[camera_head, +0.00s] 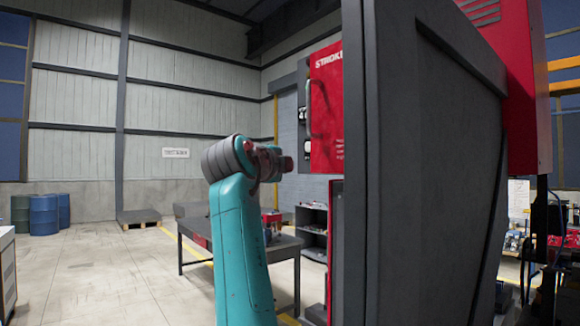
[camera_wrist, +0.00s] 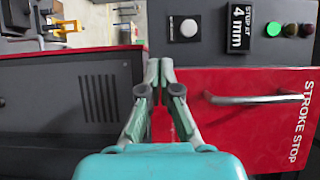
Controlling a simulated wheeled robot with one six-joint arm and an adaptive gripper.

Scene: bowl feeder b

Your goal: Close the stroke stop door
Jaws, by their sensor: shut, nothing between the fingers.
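The red stroke stop door (camera_head: 326,140) shows in the head view beyond my arm, partly cut off by a large grey panel. Its grey bar handle (camera_head: 312,105) is near its left edge. In the wrist view the door (camera_wrist: 230,125) lies at the right, its lettering sideways and its handle (camera_wrist: 250,98) right of my fingers. My gripper (camera_wrist: 159,68) is shut and empty, its fingertips at the left end of the red face. I cannot tell whether they touch it. How far the door stands open is unclear. The fingers are not clear in the head view.
A vented grey panel (camera_wrist: 65,95) lies left of my fingers. The large grey panel (camera_head: 430,180) blocks the right. A table (camera_head: 190,235) stands behind my arm; open floor lies left.

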